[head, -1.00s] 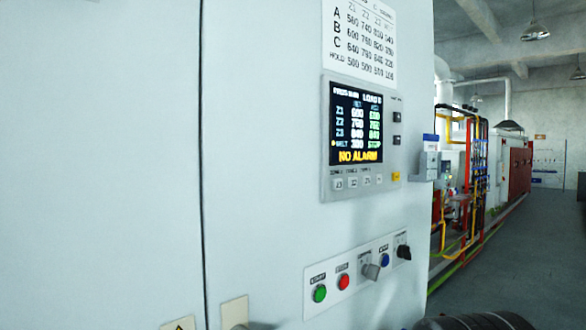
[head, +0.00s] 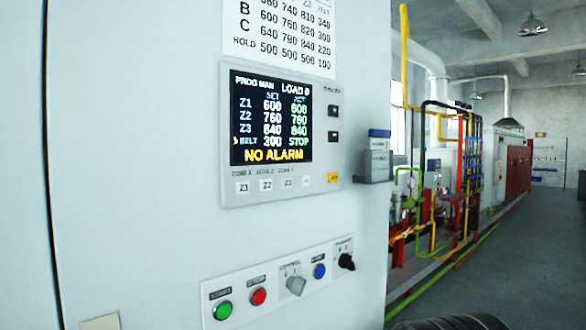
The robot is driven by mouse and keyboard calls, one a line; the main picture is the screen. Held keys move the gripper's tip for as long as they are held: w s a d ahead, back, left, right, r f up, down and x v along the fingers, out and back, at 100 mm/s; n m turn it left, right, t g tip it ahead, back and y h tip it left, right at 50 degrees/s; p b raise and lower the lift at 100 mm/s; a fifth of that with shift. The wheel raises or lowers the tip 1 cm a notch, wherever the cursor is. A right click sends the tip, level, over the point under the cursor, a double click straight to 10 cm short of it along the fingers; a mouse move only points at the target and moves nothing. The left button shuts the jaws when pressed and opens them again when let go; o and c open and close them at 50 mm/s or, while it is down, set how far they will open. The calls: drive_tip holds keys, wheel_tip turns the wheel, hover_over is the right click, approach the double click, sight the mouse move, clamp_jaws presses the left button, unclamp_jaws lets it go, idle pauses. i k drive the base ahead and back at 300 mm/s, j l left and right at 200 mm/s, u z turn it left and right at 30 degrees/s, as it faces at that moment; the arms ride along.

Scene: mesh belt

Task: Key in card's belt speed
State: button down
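The printed card (head: 279,35) is on the cabinet above the control panel. Its B row appears to read 600 760 820 300, its C row 640 790 840 220, and its HOLD row 500 500 500 100. The row above B is partly cut off. The panel's screen (head: 271,120) shows PROG MAN, a LOAD letter too blurred to read, and NO ALARM. A small marker stands beside BELT, with set 300 and actual STOP. Two dark keys (head: 333,123) are right of the screen. Below it are zone keys (head: 265,185) and a yellow key (head: 334,178). My gripper is not in view.
Below the panel are a green button (head: 222,310), a red button (head: 258,296), a grey selector (head: 296,286), a blue button (head: 319,271) and a black knob (head: 346,261). A small grey box (head: 376,160) juts from the cabinet edge. Floor (head: 500,275) is open at right.

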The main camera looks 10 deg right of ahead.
sight(332, 136)
drive_tip(key=i+l+u, duration=0.1)
drive_tip(key=l, duration=0.55)
drive_tip(key=i+l, duration=0.1)
drive_tip(key=l, duration=0.5)
drive_tip(key=u, duration=0.05)
